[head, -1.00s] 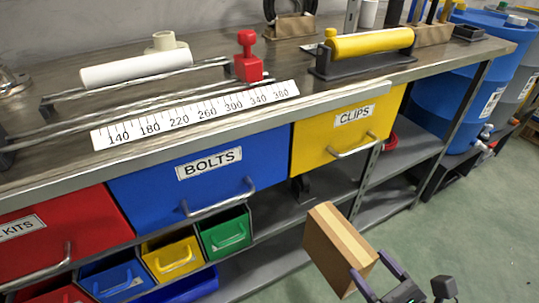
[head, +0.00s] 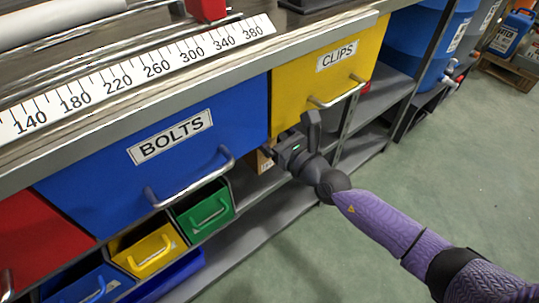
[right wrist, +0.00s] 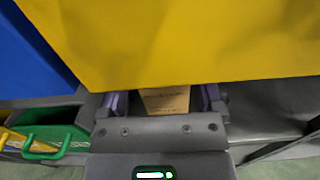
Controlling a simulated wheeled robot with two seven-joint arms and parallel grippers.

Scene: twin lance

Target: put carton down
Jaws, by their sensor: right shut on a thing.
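The brown carton (head: 264,160) shows only as a small part in the head view, below the yellow CLIPS drawer and mostly behind my right gripper (head: 277,152). In the right wrist view the carton (right wrist: 166,100) sits between the two purple-edged fingers of my right gripper (right wrist: 165,99), which is shut on it. The carton's upper part is hidden by the yellow drawer front. It is at the grey shelf under the drawers; I cannot tell whether it touches the shelf. My left gripper is not in view.
The yellow CLIPS drawer (head: 327,65) hangs close above my right gripper. The blue BOLTS drawer (head: 160,140) is to its left. The green bin (head: 207,211) and yellow bin (head: 149,250) stand left on the grey shelf (head: 262,205). Open floor (head: 440,180) lies to the right.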

